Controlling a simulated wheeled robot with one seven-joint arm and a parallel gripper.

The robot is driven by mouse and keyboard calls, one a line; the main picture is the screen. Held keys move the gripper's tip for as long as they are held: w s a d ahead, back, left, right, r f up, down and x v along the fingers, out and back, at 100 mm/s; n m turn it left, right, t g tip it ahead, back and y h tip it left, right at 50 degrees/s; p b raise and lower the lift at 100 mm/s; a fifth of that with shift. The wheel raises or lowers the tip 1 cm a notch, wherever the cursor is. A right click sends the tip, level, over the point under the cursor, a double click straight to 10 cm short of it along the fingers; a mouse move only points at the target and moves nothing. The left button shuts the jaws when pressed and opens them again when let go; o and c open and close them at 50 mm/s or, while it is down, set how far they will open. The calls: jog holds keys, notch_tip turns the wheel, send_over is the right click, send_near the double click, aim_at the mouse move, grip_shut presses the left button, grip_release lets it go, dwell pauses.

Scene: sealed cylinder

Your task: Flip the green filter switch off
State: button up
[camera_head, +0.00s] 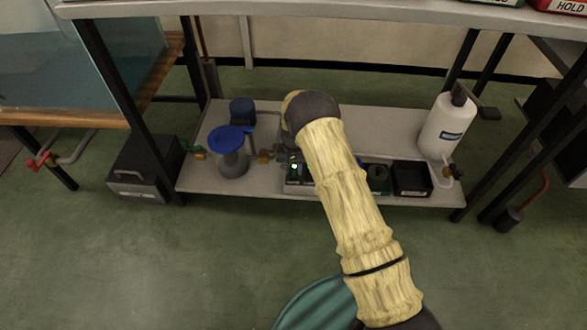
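A small green lit piece (294,167), which looks like the green switch, shows on a dark switch box (296,185) on the low shelf. It is just left of my arm, which covers the right part of the box. Its exact on or off position is too small to tell. My arm reaches over the shelf, and its dark far joint is above and behind the switch box. My gripper's fingers are hidden behind the arm, so I cannot see whether they touch anything.
The low grey shelf (420,198) also holds a grey pump-like device with a blue top (230,138), small black boxes (411,178) and a white canister (446,127). A dark case (143,170) stands on the floor at left. Table legs frame the shelf; the front floor is clear.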

grip_shut()
jog(key=shift+r+p, duration=0.1)
jog(key=shift+p, duration=0.25)
jog(key=shift+s+r+t+p, duration=0.1)
jog(key=shift+s+t+p, duration=0.05)
jog(key=shift+t+p, duration=0.45)
jog(key=t+p, duration=0.1)
jog(key=p, duration=0.2)
jog(key=shift+s+t, duration=0.25)
jog(key=shift+t, duration=0.45)
jog(key=shift+f, duration=0.2)
jog(key=shift+d, duration=0.1)
